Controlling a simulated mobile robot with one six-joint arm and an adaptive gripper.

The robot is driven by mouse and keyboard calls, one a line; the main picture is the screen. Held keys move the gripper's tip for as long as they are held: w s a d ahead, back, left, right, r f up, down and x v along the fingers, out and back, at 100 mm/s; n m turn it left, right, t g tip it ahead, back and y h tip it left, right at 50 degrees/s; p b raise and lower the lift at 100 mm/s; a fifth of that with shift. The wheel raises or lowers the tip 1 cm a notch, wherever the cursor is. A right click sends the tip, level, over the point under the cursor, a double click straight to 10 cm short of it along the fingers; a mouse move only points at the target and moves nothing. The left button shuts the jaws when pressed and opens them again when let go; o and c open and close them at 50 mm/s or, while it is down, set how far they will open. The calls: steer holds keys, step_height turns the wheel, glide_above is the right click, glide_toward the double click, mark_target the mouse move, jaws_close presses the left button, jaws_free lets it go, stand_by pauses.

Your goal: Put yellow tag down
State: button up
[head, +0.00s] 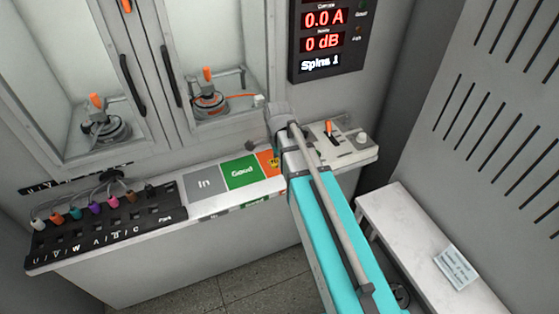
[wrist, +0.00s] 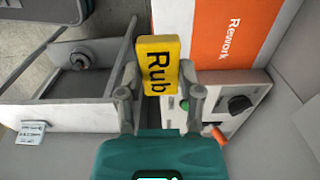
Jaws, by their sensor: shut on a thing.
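The yellow tag (wrist: 158,65), with the black word "Rub", is held between the fingers of my gripper (wrist: 160,84) in the wrist view. In the head view a small part of the yellow tag (head: 274,163) shows at the orange area (head: 265,157), beside the green Good area (head: 240,172). My arm hides most of the gripper and part of the orange area in that view.
A grey In area (head: 204,184) lies left of Good. A black rack (head: 105,230) with several coloured plugs is further left. A control box (head: 338,142) with an orange lever stands right of the gripper. A white bench (head: 415,235) holds a card (head: 456,268).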

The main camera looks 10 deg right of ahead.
steer(key=w+f+b, duration=0.3)
steer(key=w, duration=0.1)
steer(key=w+d+f+b, duration=0.1)
steer(key=w+f+b, duration=0.2)
steer(key=w, duration=0.1)
steer(key=w+d+f+b, duration=0.1)
steer(key=w+f+b, duration=0.2)
steer(key=w, duration=0.2)
steer(key=shift+d, duration=0.2)
steer(key=shift+f, duration=0.1)
stand_by(0.4)
steer(key=shift+w+d+f+b, duration=0.1)
steer(key=shift+w+f+b, duration=0.35)
steer(key=shift+f+b, duration=1.5)
steer(key=shift+b, duration=0.1)
steer(key=shift+f, duration=0.2)
steer(key=o, duration=1)
steer(key=shift+r, duration=0.1)
steer(key=shift+c, duration=0.2)
